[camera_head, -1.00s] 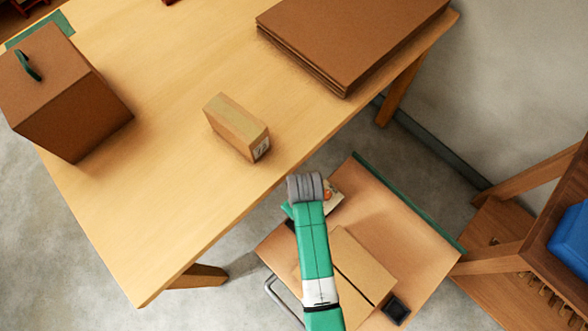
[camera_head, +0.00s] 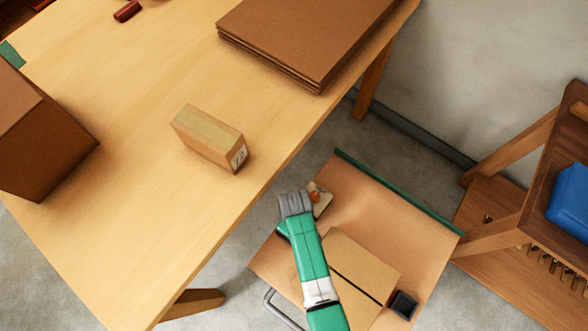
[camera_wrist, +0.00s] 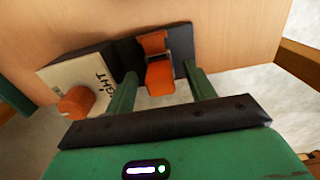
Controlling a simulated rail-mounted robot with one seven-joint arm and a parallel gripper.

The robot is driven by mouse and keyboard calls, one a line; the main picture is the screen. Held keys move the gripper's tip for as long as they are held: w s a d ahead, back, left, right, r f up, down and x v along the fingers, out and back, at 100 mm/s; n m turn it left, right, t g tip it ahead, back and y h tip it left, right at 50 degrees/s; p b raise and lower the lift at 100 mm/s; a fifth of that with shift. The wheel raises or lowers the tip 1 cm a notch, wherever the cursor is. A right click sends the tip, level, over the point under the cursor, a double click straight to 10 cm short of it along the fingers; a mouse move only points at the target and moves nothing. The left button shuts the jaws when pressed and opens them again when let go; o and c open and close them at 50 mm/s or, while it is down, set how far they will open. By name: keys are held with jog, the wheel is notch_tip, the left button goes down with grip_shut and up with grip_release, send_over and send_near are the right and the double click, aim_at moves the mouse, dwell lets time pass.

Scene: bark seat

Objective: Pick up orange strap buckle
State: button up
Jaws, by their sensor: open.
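In the wrist view, the orange strap buckle (camera_wrist: 158,68) sits against a dark strap or pad (camera_wrist: 128,55) on a light wooden surface (camera_wrist: 225,30). My gripper (camera_wrist: 163,82) is open, with one green finger on each side of the buckle's lower part. I cannot tell whether the fingers touch it. A white card (camera_wrist: 90,75) with dark letters and an orange round knob (camera_wrist: 76,102) is just left of the buckle. In the head view my green arm reaches over a low wooden surface (camera_head: 400,235), and the buckle cannot be made out there.
A large table (camera_head: 150,210) holds a small carton (camera_head: 208,137), flat brown sheets (camera_head: 305,35) and a brown box (camera_head: 40,140). The low surface carries a flat carton (camera_head: 362,262) and a small black box (camera_head: 403,305). A wooden rack with a blue bin (camera_head: 570,200) stands right.

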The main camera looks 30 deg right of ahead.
jog(key=shift+c, duration=0.4)
jog(key=c, duration=1.1)
